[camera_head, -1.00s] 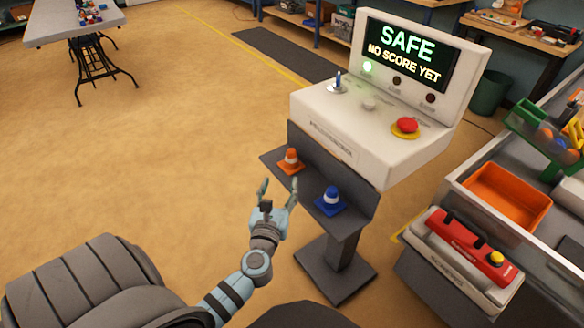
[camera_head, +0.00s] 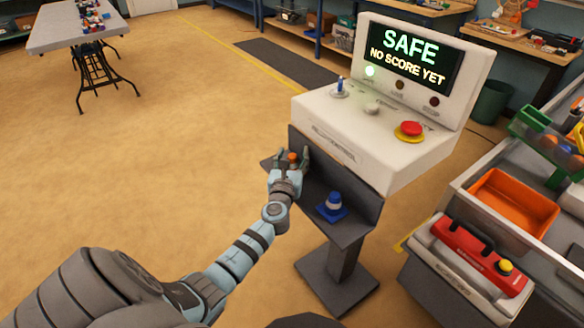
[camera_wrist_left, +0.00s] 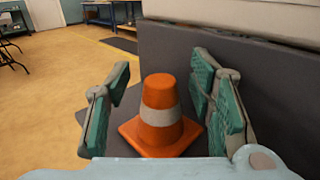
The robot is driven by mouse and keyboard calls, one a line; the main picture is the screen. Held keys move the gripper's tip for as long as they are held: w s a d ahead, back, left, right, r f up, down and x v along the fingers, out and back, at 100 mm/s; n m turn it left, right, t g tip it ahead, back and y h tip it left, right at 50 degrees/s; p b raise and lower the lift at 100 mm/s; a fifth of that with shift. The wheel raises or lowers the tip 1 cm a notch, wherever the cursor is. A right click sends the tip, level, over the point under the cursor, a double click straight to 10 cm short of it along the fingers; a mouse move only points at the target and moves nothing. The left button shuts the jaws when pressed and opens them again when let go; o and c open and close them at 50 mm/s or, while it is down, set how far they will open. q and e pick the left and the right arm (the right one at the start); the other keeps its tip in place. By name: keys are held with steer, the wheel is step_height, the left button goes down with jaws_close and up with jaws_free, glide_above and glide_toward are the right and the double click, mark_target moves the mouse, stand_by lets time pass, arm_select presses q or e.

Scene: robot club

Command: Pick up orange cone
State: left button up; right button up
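The orange cone (camera_wrist_left: 161,110) with a white band stands upright on the dark grey shelf below the white console. In the wrist view it sits between the two teal-padded fingers of my left gripper (camera_wrist_left: 162,105), with a gap visible on each side. In the head view my left gripper (camera_head: 290,160) is at the shelf's left end, and only the tip of the cone (camera_head: 291,156) shows between its fingers. The left gripper is open around the cone. My right gripper is not in view.
A blue cone (camera_head: 333,206) stands on the same shelf (camera_head: 346,232), to the right. The shelf's upright back panel is close beside the gripper. The white console (camera_head: 350,125) overhangs behind. Open floor lies to the left.

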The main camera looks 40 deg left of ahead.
arm_select(q)
jaws_close()
